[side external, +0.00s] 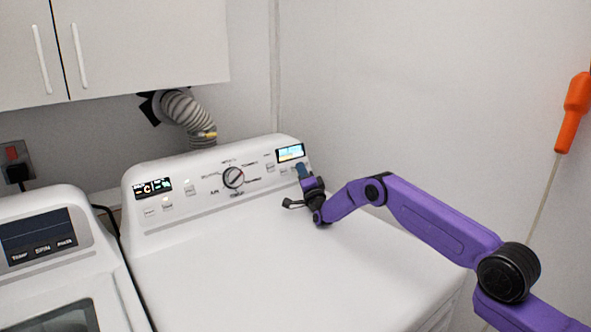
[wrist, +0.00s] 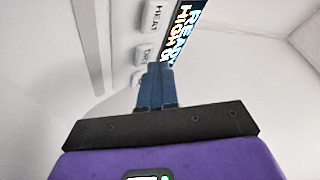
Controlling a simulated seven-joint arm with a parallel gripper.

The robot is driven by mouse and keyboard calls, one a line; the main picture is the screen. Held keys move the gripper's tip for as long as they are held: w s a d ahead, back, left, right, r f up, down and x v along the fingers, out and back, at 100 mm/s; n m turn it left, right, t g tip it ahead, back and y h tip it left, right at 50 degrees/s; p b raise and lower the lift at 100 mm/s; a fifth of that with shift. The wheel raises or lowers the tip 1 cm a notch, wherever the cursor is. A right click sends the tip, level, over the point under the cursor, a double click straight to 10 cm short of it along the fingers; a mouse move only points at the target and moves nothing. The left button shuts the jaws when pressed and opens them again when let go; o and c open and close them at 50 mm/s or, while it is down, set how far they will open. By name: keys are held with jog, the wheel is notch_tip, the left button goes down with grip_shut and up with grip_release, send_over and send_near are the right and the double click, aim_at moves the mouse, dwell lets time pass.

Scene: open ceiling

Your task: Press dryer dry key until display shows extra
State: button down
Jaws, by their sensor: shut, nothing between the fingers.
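The white dryer (side external: 270,250) has a raised control panel at its back. The lit display (side external: 290,152) is at the panel's right end. In the wrist view the display (wrist: 186,25) appears turned and cut off, with letters like "READ" and "HIGH" visible. The dry key (wrist: 146,54), a small pale key marked DRY, sits beside the display. My gripper (wrist: 158,68) is shut and empty, its blue fingers pointing at the panel. The tips overlap the view just beside the dry key; whether they touch it I cannot tell. It also shows in the side view (side external: 302,168), at the panel's right end.
In the wrist view the heat key (wrist: 153,16) is on one side of the dry key and another key (wrist: 137,78) on the other. The dial (side external: 233,177) is mid-panel. A second machine (side external: 60,268) stands left. The wall is close behind the panel; the dryer top is clear.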

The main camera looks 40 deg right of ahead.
jog(key=shift+w+a+f, duration=0.1)
jog(key=shift+w+f, duration=0.3)
jog(key=shift+f, duration=0.05)
dwell(0.8)
dwell(0.3)
jog(key=shift+s+f, duration=0.1)
jog(key=shift+s, duration=0.8)
jog(key=s, duration=0.1)
jog(key=s+r, duration=0.1)
jog(key=s, duration=0.1)
jog(key=s+r, duration=0.1)
jog(key=shift+s+r, duration=0.1)
jog(key=shift+s, duration=0.1)
dwell(1.6)
